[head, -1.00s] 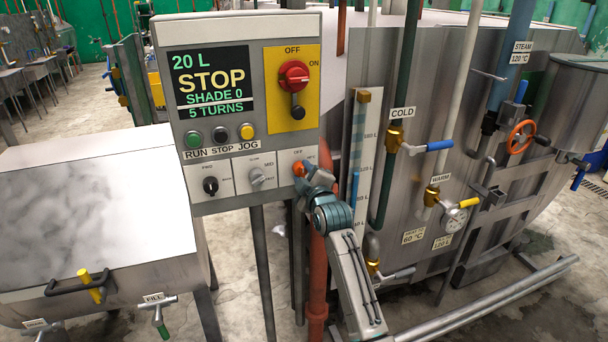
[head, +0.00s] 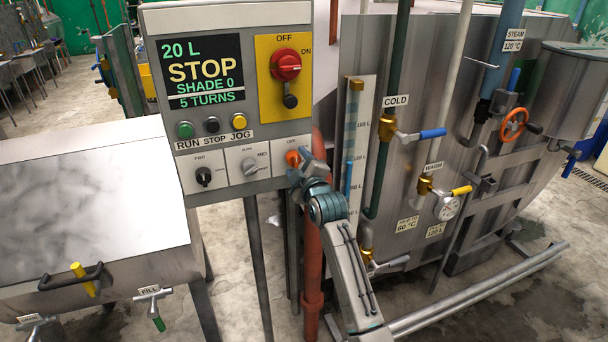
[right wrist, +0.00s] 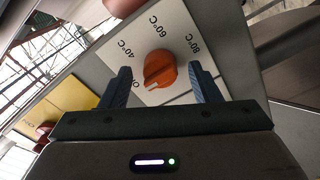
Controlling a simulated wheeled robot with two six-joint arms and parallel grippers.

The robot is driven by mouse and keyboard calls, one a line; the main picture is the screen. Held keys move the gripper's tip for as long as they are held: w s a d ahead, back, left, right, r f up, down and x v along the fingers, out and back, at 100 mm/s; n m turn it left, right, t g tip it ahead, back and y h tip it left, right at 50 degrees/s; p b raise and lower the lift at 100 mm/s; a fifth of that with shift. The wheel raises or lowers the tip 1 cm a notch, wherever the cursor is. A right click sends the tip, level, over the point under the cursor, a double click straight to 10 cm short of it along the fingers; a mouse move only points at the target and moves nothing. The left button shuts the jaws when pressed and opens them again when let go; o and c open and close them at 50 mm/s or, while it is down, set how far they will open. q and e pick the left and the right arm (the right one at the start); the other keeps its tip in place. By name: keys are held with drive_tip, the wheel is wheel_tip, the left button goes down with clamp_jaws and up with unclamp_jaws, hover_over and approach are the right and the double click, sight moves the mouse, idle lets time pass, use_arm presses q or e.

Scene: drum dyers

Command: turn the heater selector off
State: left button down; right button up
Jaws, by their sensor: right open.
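The heater selector is an orange knob (head: 292,158) at the lower right of the grey control panel (head: 215,105). In the right wrist view the orange knob (right wrist: 160,68) sits on a white plate marked OFF, 40, 60 and 80 °C. Its white pointer mark is at its lower left, on the OFF side; I cannot tell if it lines up exactly. My right gripper (head: 303,166) is at the knob. Its open fingers (right wrist: 160,71) stand on either side of the knob, with visible gaps. My left gripper is not in view.
A black FWD knob (head: 203,175) and a grey knob (head: 249,166) are left of the selector. Above are push buttons and a red rotary switch (head: 286,65) on yellow. Pipes with the COLD valve (head: 388,127) and a steel vat (head: 480,140) are to the right.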

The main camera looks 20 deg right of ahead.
drive_tip(key=s+b, duration=0.2)
drive_tip(key=s, duration=0.8)
drive_tip(key=shift+d+b, duration=0.15)
drive_tip(key=shift+b, duration=0.15)
